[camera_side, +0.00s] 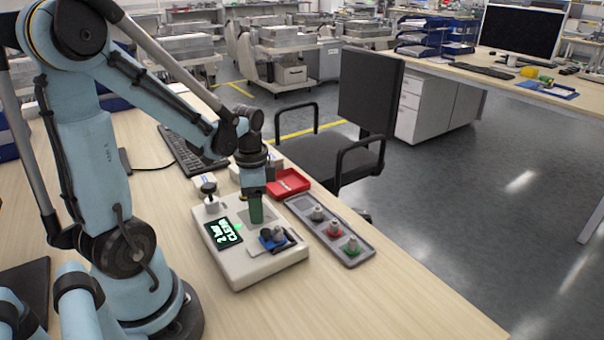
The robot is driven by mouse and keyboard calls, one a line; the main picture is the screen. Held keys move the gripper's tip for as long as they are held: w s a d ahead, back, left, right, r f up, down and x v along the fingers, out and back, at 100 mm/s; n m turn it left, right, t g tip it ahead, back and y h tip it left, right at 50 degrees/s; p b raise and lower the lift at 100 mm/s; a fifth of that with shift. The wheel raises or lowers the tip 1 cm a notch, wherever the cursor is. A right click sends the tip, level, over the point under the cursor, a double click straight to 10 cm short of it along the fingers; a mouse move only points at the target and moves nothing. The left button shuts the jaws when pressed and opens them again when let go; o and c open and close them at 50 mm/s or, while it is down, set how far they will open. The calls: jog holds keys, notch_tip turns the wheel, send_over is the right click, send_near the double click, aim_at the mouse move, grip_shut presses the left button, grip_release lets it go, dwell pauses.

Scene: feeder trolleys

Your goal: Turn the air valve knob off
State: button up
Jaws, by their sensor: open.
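A beige box (285,264) stands on the wooden table. A dark round knob (209,188) on a pale mount sits at its back left corner; it looks like the air valve knob, but its turn position is too small to tell.
A blue fixture (281,246) with small grey and black parts sits at the box's front right. A grey tray (312,228) with several small parts lies to the right, a red bin (288,182) behind. A keyboard (192,150) lies farther back. The front of the table is clear.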

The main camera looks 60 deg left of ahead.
grip_shut()
dwell(0.3)
jog(key=shift+n, duration=0.3)
jog(key=n, duration=0.3)
jog(key=shift+n, duration=0.4)
jog(key=n, duration=1.3)
